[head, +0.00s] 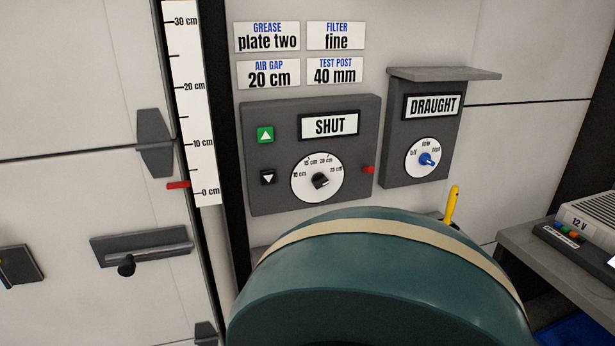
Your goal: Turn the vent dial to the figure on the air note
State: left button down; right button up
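The air note (269,74) is a white card on the wall that reads "AIR GAP 20 cm". The vent dial (303,190) is a white disc on a grey wall box (285,198), with marks that look like 10, 15, 20 and 25 cm around its upper edge. Its black knob (320,181) sits at the centre; I cannot tell surely which mark it points at. A display (330,126) above the dial reads "SHUT". A green up button (265,135) and a black down button (267,177) are left of the dial. Neither gripper is in view.
A large teal rounded body (370,290) with a beige band fills the lower foreground. A draught box (401,145) with a blue knob (428,160) hangs at right. A height scale (190,100) has a red marker (178,185) near 0 cm. A bench (545,265) stands far right.

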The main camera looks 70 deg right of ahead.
aim_at(319, 179)
jog(key=z, duration=2.4)
